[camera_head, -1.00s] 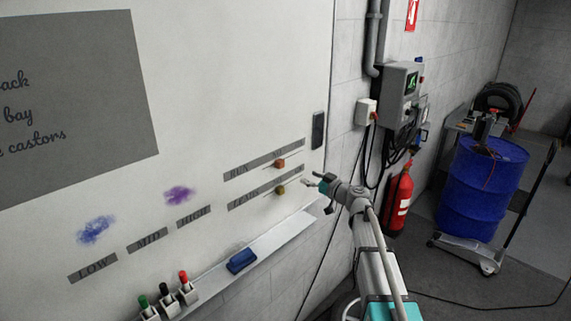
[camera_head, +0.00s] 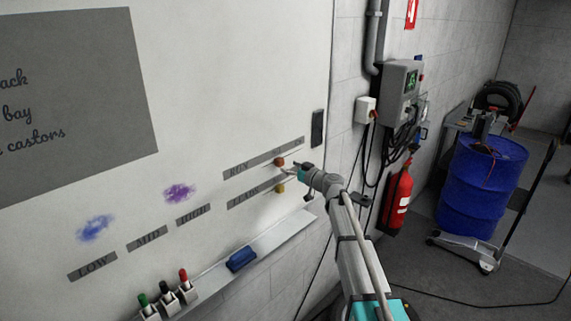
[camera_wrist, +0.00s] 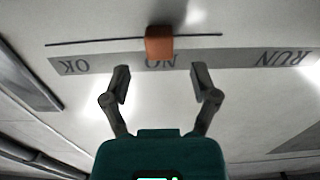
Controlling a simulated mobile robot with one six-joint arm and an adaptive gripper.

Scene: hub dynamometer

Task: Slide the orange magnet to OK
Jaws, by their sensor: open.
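The orange magnet (camera_head: 279,162) is a small block on the whiteboard, on the upper slide line by the top grey label strip. In the wrist view the orange magnet (camera_wrist: 159,42) sits on a thin dark line, over the middle label, which it partly covers. The OK label (camera_wrist: 76,67) is at the left of the strip there, upside down. My gripper (camera_head: 287,168) is at the board beside the magnet in the head view. In the wrist view my gripper (camera_wrist: 161,80) is open, its fingers either side of the magnet's line and just short of it, with nothing held.
A yellow magnet (camera_head: 280,188) sits on the lower line, close below my gripper. The RUN label (camera_wrist: 283,58) is at the right in the wrist view. A ledge with a blue eraser (camera_head: 242,260) and several markers runs below. A dark device (camera_head: 317,128) is on the board's right edge.

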